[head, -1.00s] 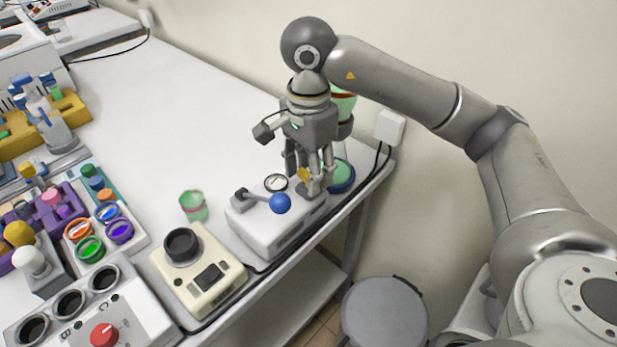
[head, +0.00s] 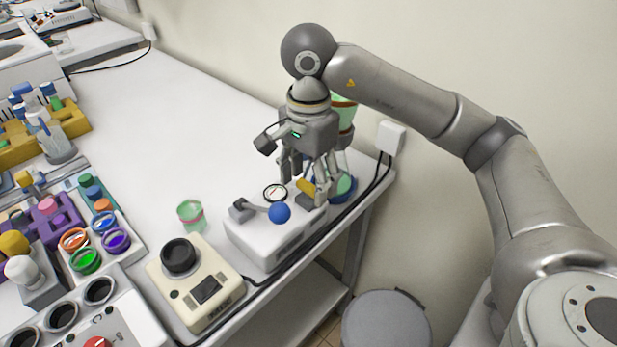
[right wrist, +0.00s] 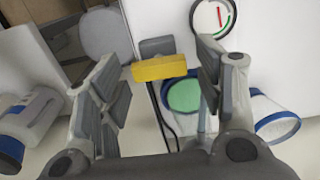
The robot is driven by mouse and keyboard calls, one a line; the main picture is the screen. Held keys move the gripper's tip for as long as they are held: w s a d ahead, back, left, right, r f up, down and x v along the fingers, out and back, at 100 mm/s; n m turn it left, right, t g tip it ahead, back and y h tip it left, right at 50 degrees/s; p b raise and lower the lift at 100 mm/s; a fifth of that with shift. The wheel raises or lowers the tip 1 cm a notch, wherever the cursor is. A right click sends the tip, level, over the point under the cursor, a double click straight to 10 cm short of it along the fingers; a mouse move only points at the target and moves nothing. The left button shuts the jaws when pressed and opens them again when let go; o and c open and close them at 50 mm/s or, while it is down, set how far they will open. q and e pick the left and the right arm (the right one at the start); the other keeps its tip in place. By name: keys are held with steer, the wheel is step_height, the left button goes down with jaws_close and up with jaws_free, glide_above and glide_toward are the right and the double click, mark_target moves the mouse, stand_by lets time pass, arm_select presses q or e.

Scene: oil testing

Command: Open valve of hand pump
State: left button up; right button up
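The hand pump (head: 272,240) is a white box near the table's right edge, with a grey lever ending in a blue ball (head: 279,213) and a round gauge (head: 275,193). Its yellow valve handle (head: 306,187) sits on a grey block at the pump's far end. In the right wrist view the yellow handle (right wrist: 160,68) lies crosswise ahead of the fingers, and the gauge (right wrist: 212,17) is at the top. My right gripper (head: 306,190) points down over the valve. Its fingers are spread wide, and nothing is clamped between them. My left gripper is not in view.
A vessel with a green top and blue base (head: 344,187) stands just behind the pump. A small green cup (head: 191,214) and a cream device (head: 195,283) are left of it. Cables run along the table edge. A grey round stool (head: 386,322) is below.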

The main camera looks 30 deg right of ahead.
mark_target(308, 185)
stand_by(0.3)
step_height(308, 185, up, 12)
stand_by(0.8)
stand_by(0.4)
